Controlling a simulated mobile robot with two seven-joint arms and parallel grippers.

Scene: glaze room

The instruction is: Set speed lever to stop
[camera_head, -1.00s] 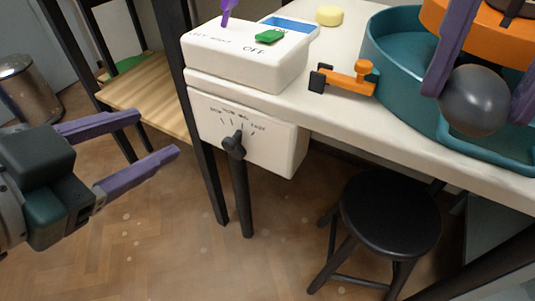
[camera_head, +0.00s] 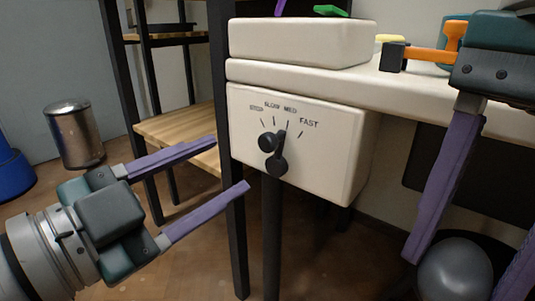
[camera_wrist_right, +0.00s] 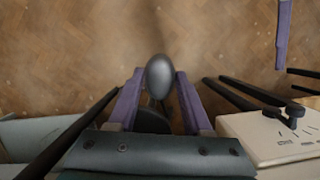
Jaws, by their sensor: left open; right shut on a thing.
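The speed lever (camera_head: 279,152) is a black lever with round knobs on the front of a white control box (camera_head: 335,150). The marks above it read SLOW, MED and FAST, with a fainter label at the left. The lever's upper end points up near the SLOW and MED marks; exactly which is unclear. My left gripper (camera_head: 228,165) is open and empty, left of the lever and apart from it. My right gripper (camera_head: 458,272) is shut on a grey rounded object (camera_head: 455,270), which also shows between its fingers in the right wrist view (camera_wrist_right: 160,76).
A white upper box (camera_head: 300,42) with a green part (camera_head: 331,11) stands on the white table (camera_head: 430,92). A black table leg (camera_head: 232,225) is close to my left fingers. A metal bin (camera_head: 74,135) stands far left.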

